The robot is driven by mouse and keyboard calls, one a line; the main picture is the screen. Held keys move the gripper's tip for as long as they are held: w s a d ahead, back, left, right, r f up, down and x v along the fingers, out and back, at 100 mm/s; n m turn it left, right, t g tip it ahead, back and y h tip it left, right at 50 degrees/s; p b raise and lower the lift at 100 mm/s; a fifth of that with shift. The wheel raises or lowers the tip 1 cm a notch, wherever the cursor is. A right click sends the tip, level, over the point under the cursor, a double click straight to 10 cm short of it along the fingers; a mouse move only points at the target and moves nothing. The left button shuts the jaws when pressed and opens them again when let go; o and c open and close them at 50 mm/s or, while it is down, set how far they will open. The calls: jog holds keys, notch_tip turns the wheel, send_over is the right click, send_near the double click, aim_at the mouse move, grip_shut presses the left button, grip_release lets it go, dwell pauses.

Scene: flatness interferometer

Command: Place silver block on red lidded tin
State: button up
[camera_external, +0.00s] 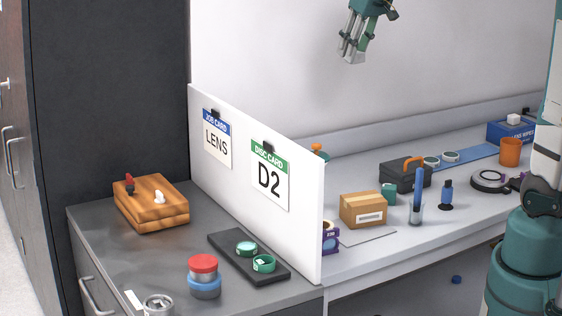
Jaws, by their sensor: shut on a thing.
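My gripper (352,50) is at the top of the view, high above the bench and in front of the pale back wall. It is shut on a small grey thing, which looks like the silver block (355,46); the fingers hide much of it. The red lidded tin (203,264) stands upright on the dark grey counter at the lower left, with a grey body and a blue band at its foot. My gripper is far up and to the right of the tin, apart from it. Nothing lies on the tin's red lid.
A white partition (305,220) with two cards stands between the grey counter and the white bench. A black tray (275,274) with green-rimmed discs lies right of the tin. A wooden box (150,210) is behind it. A metal can (158,306) stands at the front edge.

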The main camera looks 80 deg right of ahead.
jog(key=w+a+n+y+p, duration=0.1)
jog(key=w+a+n+p, duration=0.1)
jog(key=w+a, duration=0.65)
jog(key=w+a+n+p, duration=0.15)
jog(key=w+a, duration=0.25)
jog(key=a, duration=0.9)
jog(key=w+a+n+y+p, duration=0.1)
jog(key=w+a+n, duration=0.2)
jog(key=w+a, duration=0.6)
jog(key=s+a+n+y+p, duration=0.15)
jog(key=a+n+p, duration=0.35)
jog(key=a, duration=3.3)
notch_tip(320, 180, down, 18)
jog(key=shift+d+y, duration=0.2)
jog(key=shift+y, duration=0.25)
jog(key=shift+w+f, duration=0.1)
jog(key=shift+f, duration=2.9)
